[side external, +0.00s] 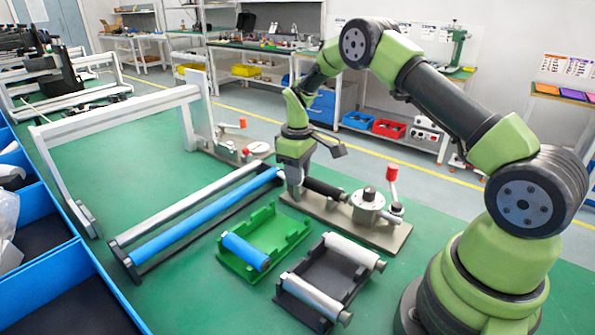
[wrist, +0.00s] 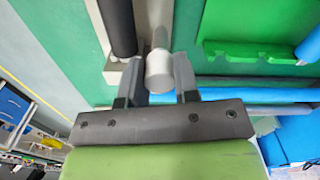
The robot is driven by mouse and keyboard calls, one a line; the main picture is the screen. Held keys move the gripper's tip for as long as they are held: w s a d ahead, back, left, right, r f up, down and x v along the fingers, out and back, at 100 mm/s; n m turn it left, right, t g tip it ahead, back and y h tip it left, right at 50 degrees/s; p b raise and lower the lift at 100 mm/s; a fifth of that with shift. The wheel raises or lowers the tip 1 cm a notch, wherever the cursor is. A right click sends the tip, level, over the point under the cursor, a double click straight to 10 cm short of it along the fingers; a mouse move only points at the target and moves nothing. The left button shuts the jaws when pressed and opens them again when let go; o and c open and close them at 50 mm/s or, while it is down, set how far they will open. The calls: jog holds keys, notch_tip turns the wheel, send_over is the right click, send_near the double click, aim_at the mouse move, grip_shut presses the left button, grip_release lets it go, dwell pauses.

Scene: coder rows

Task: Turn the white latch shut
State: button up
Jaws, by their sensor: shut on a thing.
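My gripper (side external: 294,184) points down at the left end of a beige base plate (side external: 378,236), beside the end of a black roller (side external: 325,189). In the wrist view my gripper (wrist: 157,84) has its two dark fingers on either side of a short whitish cylinder, seemingly the white latch's knob (wrist: 159,70). The fingers are closed on it. A pale strip runs away from it, beside the black roller. In the side view the latch is hidden by the gripper, so its angle cannot be told there.
A chuck (side external: 367,205) with a red-knobbed lever (side external: 392,180) stands at the plate's right. A green tray (side external: 283,236) with a blue roller and a black tray (side external: 327,283) with pale rollers lie in front. A long blue roller (side external: 200,220) lies to the left.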

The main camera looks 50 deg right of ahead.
jog(key=m, duration=0.3)
jog(key=shift+m, duration=0.4)
jog(key=m, duration=0.4)
jog(key=shift+m, duration=0.3)
jog(key=m, duration=0.4)
jog(key=shift+m, duration=2.4)
jog(key=o, duration=0.9)
